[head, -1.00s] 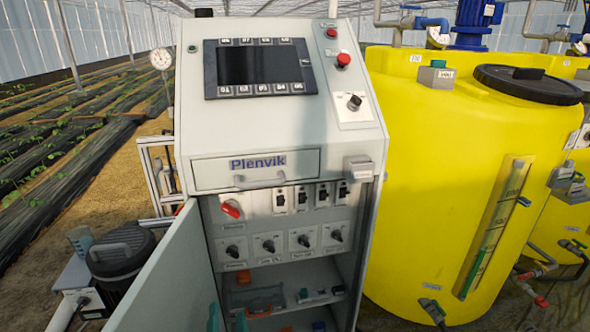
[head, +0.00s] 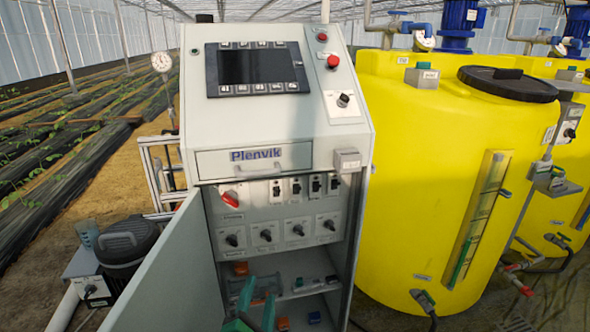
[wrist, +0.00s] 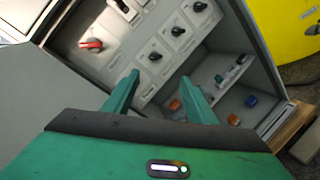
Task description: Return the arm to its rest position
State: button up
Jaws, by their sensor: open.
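My gripper (head: 257,290) shows in the head view as two green fingers at the bottom, in front of the open lower part of the grey control cabinet (head: 270,110). In the wrist view my gripper (wrist: 160,90) has its green fingers spread apart with nothing between them. Behind the fingers are the cabinet's switch panel and its inside shelf. No contact between the fingers and the cabinet can be made out.
The cabinet door (head: 165,275) stands open at the left. A red switch (head: 231,198) and black knobs sit on the inner panel. Small orange and blue parts lie inside. A yellow tank (head: 420,190) stands at the right and a black pump (head: 127,243) at the left.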

jog(key=w+d+r+m+g+h, duration=0.15)
jog(key=d+m+g+h, duration=0.35)
jog(key=d, duration=0.7)
jog(key=w+d+r+m+g, duration=0.1)
jog(key=d+r+m+g, duration=0.15)
jog(key=d+m, duration=0.7)
jog(key=w+d+r+m+g+h, duration=0.1)
jog(key=d+r+m+g+h, duration=0.3)
jog(key=d, duration=1.1)
jog(key=s+d+r+m+g+y, duration=0.2)
jog(key=s+d+m+g+y, duration=0.4)
jog(key=s+d, duration=0.5)
jog(key=s+d+r+m+y, duration=0.1)
jog(key=s+r+m+y, duration=0.1)
jog(key=s, duration=0.5)
jog(key=s+r+m+y, duration=0.1)
jog(key=s+r+m, duration=0.3)
jog(key=s, duration=0.3)
jog(key=shift+s+d+m+y, duration=0.35)
jog(key=shift+s+d+y, duration=0.05)
jog(key=shift+t, duration=0.25)
jog(key=shift+w+f, duration=0.3)
jog(key=shift+w, duration=0.35)
